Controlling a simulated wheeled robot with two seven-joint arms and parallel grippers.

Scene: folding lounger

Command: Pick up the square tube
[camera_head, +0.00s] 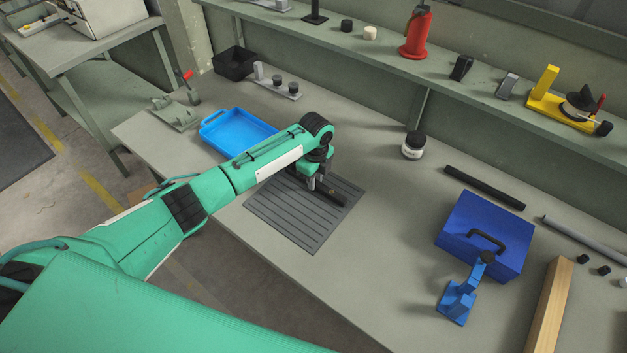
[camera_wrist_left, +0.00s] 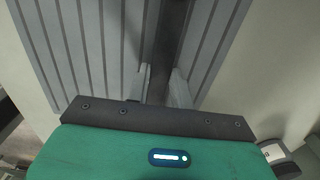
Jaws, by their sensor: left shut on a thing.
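The square tube (camera_head: 333,194) is a short dark bar over the grey grooved mat (camera_head: 296,233). My left gripper (camera_head: 317,185) points down at the mat and is shut on the tube, whose far part sticks out to the right of the fingers. In the left wrist view the dark tube (camera_wrist_left: 173,38) runs between the two grey fingers (camera_wrist_left: 160,86) and out at the top edge. The grooved mat (camera_wrist_left: 85,45) lies behind it. The tube's near end is hidden by the gripper. I cannot tell whether the tube touches the mat. My right gripper is not in view.
A blue tray (camera_head: 238,133) lies beyond my left arm. A black bar (camera_head: 484,187), a blue toolbox (camera_head: 486,232), a blue clamp-like tool (camera_head: 461,290) and a wooden beam (camera_head: 549,308) are at the right. A jar (camera_head: 414,146) stands near the back. The bench between mat and toolbox is clear.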

